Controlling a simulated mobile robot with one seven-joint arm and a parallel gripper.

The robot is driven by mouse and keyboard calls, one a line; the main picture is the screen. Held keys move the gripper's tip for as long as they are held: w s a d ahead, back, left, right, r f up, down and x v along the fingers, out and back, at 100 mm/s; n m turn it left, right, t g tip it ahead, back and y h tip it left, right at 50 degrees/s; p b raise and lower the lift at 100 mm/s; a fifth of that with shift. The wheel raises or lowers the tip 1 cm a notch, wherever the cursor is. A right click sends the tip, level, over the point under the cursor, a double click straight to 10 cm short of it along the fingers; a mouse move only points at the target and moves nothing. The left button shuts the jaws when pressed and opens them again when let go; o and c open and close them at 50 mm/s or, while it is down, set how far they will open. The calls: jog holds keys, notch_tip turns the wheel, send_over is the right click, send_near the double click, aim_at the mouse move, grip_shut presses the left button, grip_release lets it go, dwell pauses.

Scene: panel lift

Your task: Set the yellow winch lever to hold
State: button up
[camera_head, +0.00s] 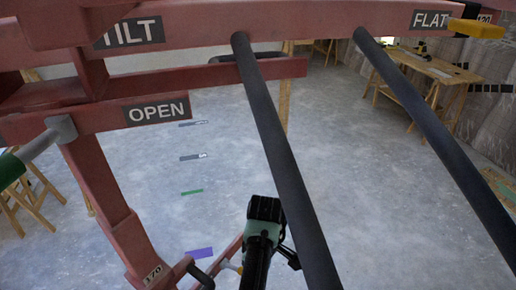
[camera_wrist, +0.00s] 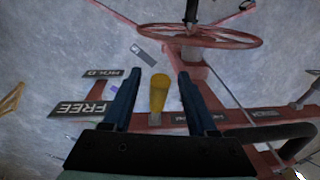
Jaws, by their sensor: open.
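In the wrist view the yellow winch lever (camera_wrist: 158,94) stands between the two dark blue fingers of my gripper (camera_wrist: 160,72). The gripper is open, with a gap on each side of the lever. The lever's lower end meets a red bar. To its left are a HOLD plate (camera_wrist: 103,73) and, nearer, a FREE plate (camera_wrist: 85,108). I cannot tell which plate the lever is set to. In the head view my arm's end (camera_head: 264,212) shows at the lower middle, with its fingers hidden. The winch lever cannot be made out there.
A red handwheel (camera_wrist: 205,36) lies beyond the lever. In the head view, red frame beams carry TILT, OPEN (camera_head: 157,110) and FLAT plates. Two dark bars (camera_head: 285,160) slant past my arm. A yellow part (camera_head: 475,28) is at upper right. Wooden trestles stand farther off on open floor.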

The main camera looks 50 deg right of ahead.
jog(key=shift+c, duration=0.2)
grip_shut()
dwell(1.1)
